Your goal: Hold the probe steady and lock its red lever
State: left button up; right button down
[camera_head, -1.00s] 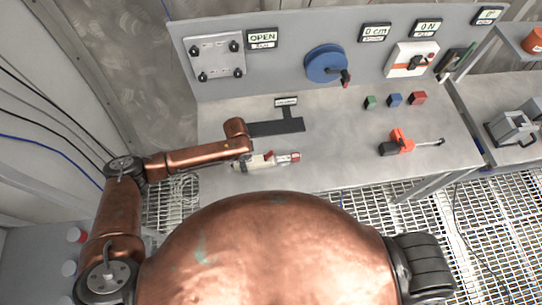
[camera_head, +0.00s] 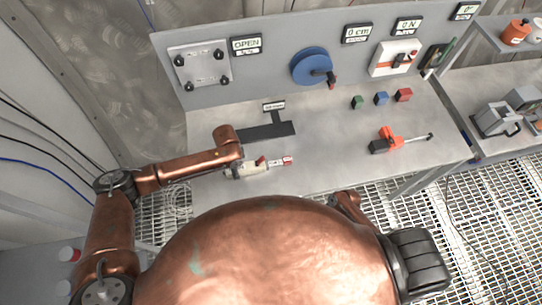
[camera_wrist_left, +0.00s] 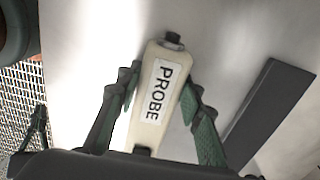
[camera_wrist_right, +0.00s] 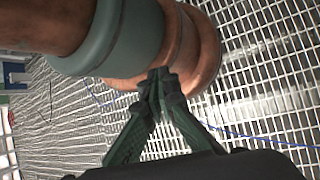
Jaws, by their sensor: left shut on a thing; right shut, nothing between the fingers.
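The pale probe (camera_head: 250,169) lies near the front edge of the bench in the head view, with a red and white end pointing right. A small red lever (camera_head: 262,161) stands up from its body. In the left wrist view the probe (camera_wrist_left: 152,120) shows its PROBE label and a dark tip; the lever is out of that view. My left gripper (camera_wrist_left: 160,88) is shut on the probe, with a finger on each side. My right gripper (camera_wrist_right: 160,78) is shut and empty above the floor grating, away from the probe; my body hides it in the head view.
A dark T-shaped plate (camera_head: 268,131) lies behind the probe. An orange-red tool (camera_head: 388,141) and small coloured blocks (camera_head: 381,98) sit to the right. A panel with a blue wheel (camera_head: 311,66) and an OPEN display (camera_head: 246,44) stands behind. The bench between is clear.

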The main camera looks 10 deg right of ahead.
aim_at(260, 161)
jog(key=w+a+r+m+g+y, duration=0.1)
jog(key=w+a+r+g, duration=0.15)
jog(key=r, duration=0.65)
jog(key=w+a+r+g+y, duration=0.1)
jog(key=w+a+r, duration=0.25)
jog(key=r, duration=0.65)
jog(key=w+r+t, duration=0.1)
jog(key=w, duration=0.2)
jog(key=w+d+r+t, duration=0.1)
jog(key=w, duration=0.3)
jog(key=w+n+t, duration=0.1)
jog(key=w, duration=0.3)
jog(key=shift+d+r, duration=0.2)
jog(key=shift+r, duration=0.2)
jog(key=w+d+r+t, duration=0.1)
jog(key=w+r+t, duration=0.1)
jog(key=w, duration=0.4)
jog(key=w+d+r+n+t+y, duration=0.1)
jog(key=w+d+r+t, duration=0.1)
jog(key=w+r, duration=0.3)
jog(key=shift+w+n, duration=0.3)
jog(key=shift+w, duration=0.8)
jog(key=x, duration=1)
jog(key=shift+s+a, duration=0.1)
jog(key=shift+a, duration=0.2)
jog(key=shift+a+r, duration=0.8)
jog(key=shift+a, duration=0.1)
jog(key=shift+a+r, duration=0.35)
jog(key=shift+a, duration=0.15)
